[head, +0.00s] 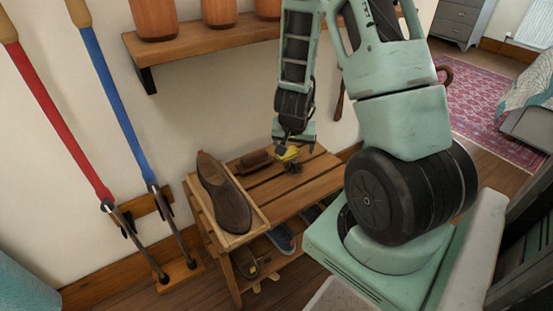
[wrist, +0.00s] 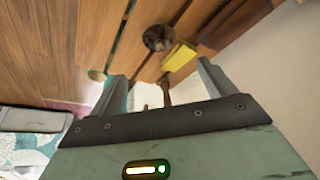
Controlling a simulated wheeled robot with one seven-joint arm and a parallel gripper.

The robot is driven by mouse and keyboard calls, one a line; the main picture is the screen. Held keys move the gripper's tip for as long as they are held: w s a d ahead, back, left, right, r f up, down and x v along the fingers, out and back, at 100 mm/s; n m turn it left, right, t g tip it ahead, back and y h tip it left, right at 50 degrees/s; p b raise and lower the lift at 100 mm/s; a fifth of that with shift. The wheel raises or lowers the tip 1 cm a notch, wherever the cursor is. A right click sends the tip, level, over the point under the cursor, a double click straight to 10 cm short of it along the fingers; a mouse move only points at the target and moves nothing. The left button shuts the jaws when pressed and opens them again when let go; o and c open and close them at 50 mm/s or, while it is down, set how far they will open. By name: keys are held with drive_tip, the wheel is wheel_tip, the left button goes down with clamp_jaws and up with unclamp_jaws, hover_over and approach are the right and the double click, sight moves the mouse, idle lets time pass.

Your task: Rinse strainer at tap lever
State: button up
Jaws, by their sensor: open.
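I see no strainer and no tap lever in either view. My gripper (head: 291,152) is over the right part of a slatted wooden bench (head: 318,178) in the head view. In the wrist view my gripper (wrist: 160,82) has its two fingers spread apart, with nothing clearly held. A yellow block (wrist: 179,56) and a dark round bristly thing (wrist: 158,37) lie on the slats just beyond the fingers. A thin brown handle-like piece (wrist: 166,92) shows between the fingers. In the head view the gripper partly hides the yellow block (head: 289,154).
More shoes (head: 281,238) sit on the lower shelf. Red (head: 62,130) and blue (head: 115,95) poles stand at left. A wall shelf (head: 190,45) holds wooden pots.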

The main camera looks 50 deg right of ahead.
drive_tip(key=w+a+r+n+y, duration=0.1)
drive_tip(key=a+r+n+y, duration=0.3)
drive_tip(key=a, duration=0.9)
drive_tip(key=w+a+r+n+y, duration=0.1)
drive_tip(key=a+r+n, duration=0.4)
drive_tip(key=a, duration=0.8)
drive_tip(key=s+a+r+n+g, duration=0.1)
drive_tip(key=s+a+r+n, duration=0.3)
drive_tip(key=s, duration=0.5)
drive_tip(key=s+a+r+n+g, duration=0.1)
drive_tip(key=s+a+r+n, duration=0.3)
drive_tip(key=s+a+n, duration=0.2)
drive_tip(key=s+a, duration=0.2)
drive_tip(key=s, duration=0.1)
drive_tip(key=shift+s+n+g+h, duration=0.2)
drive_tip(key=shift+n+g+h, duration=0.1)
